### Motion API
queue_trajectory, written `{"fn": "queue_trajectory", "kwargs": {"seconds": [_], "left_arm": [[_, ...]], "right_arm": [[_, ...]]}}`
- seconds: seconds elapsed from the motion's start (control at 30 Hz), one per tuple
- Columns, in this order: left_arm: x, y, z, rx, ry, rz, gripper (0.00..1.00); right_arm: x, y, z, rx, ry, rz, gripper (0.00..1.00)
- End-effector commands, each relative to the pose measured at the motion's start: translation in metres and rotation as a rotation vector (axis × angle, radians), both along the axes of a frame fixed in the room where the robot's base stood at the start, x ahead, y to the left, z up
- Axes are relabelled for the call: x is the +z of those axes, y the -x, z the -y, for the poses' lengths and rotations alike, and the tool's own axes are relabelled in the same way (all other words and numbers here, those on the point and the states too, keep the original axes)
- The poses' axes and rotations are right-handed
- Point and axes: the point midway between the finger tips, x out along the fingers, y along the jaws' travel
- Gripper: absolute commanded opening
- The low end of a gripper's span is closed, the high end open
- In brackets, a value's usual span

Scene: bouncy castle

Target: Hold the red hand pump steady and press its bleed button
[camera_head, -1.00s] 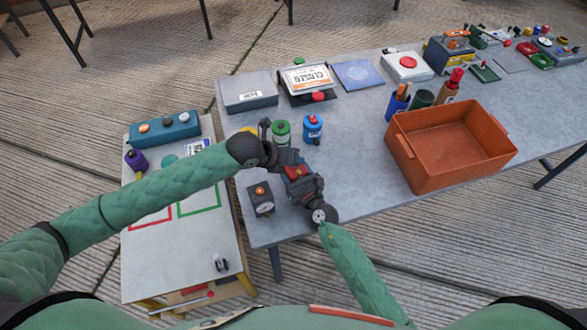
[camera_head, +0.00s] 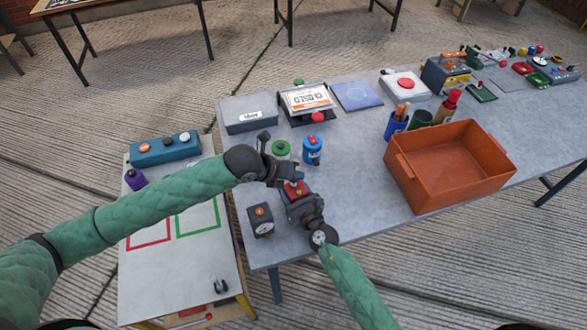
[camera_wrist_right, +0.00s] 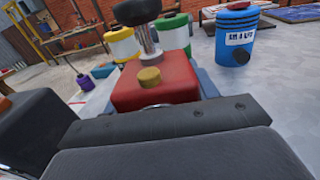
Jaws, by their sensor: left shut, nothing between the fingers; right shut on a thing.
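The red hand pump (camera_head: 296,187) is at the near left of the grey table, mostly hidden by my grippers in the head view. In the right wrist view its red body (camera_wrist_right: 155,84) has a brass button (camera_wrist_right: 149,77) on top. A metal stem with a black knob (camera_wrist_right: 140,12) rises behind the button. My right gripper (camera_head: 300,202) is shut on the pump from the near side. My left gripper (camera_head: 287,176) is shut and empty, just behind and above the pump; whether it touches the pump I cannot tell.
A green canister (camera_head: 281,150) and a blue canister (camera_head: 312,149) stand close behind my grippers. A dark gauge box (camera_head: 260,220) is just left. An orange crate (camera_head: 412,185) stands to the right. Bare table lies between the pump and the crate.

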Motion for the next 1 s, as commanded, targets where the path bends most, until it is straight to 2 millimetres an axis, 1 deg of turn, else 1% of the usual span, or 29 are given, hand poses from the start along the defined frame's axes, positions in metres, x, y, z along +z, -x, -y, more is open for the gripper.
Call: {"fn": "queue_trajectory", "kwargs": {"seconds": [0.03, 0.13, 0.43, 0.57, 0.67, 1.0], "left_arm": [[0.000, 0.000, 0.000, 0.000, 0.000, 0.000, 0.00], [0.000, 0.000, 0.000, 0.000, 0.000, 0.000, 0.00], [0.000, 0.000, 0.000, 0.000, 0.000, 0.000, 0.00], [0.000, 0.000, 0.000, 0.000, 0.000, 0.000, 0.00], [0.000, 0.000, 0.000, 0.000, 0.000, 0.000, 0.00], [0.000, 0.000, 0.000, 0.000, 0.000, 0.000, 0.00]], "right_arm": [[0.000, 0.000, 0.000, 0.000, 0.000, 0.000, 0.64], [0.000, 0.000, 0.000, 0.000, 0.000, 0.000, 0.83], [0.000, 0.001, 0.000, 0.000, 0.000, 0.000, 0.83], [-0.001, 0.008, 0.005, 0.001, 0.001, -0.002, 0.83], [-0.001, 0.020, 0.011, 0.001, 0.002, -0.001, 0.83], [-0.001, 0.073, 0.039, 0.002, 0.003, -0.001, 0.83]]}}
